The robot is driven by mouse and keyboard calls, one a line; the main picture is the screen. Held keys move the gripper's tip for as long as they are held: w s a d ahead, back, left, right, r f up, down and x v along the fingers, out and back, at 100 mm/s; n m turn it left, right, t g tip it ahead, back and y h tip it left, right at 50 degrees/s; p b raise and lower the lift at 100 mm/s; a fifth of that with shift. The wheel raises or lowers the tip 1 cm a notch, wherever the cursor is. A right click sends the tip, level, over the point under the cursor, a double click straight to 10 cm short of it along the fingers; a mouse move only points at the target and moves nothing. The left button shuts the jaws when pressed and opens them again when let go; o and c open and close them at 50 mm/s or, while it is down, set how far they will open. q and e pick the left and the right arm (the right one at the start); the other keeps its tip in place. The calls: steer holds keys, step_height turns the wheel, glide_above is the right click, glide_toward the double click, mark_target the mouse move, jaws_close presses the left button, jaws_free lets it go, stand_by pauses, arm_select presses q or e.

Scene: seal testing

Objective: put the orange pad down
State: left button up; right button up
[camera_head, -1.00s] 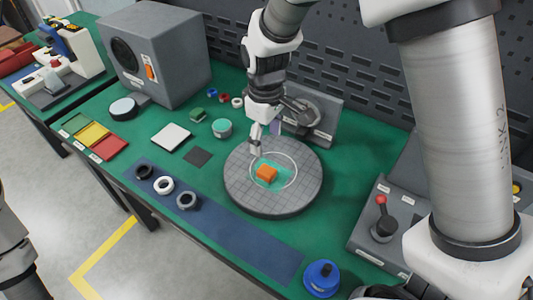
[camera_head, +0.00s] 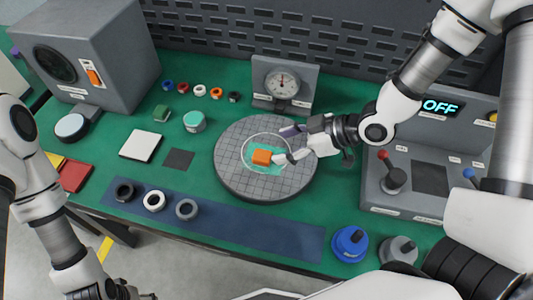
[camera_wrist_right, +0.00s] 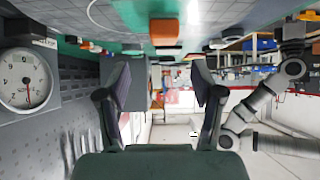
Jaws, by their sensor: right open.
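The orange pad (camera_head: 262,157) is a small block lying on a teal patch (camera_head: 258,168) inside the white ring of the round grey turntable (camera_head: 234,184). My right gripper (camera_head: 285,145) reaches in from the right, close beside the pad. In the right wrist view its fingers (camera_wrist_right: 160,85) stand well apart with nothing between them, and the orange pad (camera_wrist_right: 165,28) shows at the top, beyond the fingertips. Any contact between finger and pad cannot be told. My left arm hangs at the lower left; its gripper (camera_head: 145,296) is cut off by the bottom edge.
A dial gauge (camera_head: 283,84) stands behind the turntable. A control box (camera_head: 400,205) with a red-knobbed lever stands right. White and dark squares, a teal-topped jar (camera_head: 194,121) and several rings lie left. A blue strip (camera_head: 250,232) runs along the front.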

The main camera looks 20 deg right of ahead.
mark_target(263, 155)
steer(key=shift+s+f, duration=0.1)
steer(key=shift+f, duration=0.4)
steer(key=shift+a+f, duration=0.1)
steer(key=shift+f, duration=0.15)
steer(key=x, duration=0.6)
steer(key=shift+a+f, duration=0.2)
steer(key=shift+a, duration=0.15)
jaws_close()
steer(key=shift+r, duration=0.2)
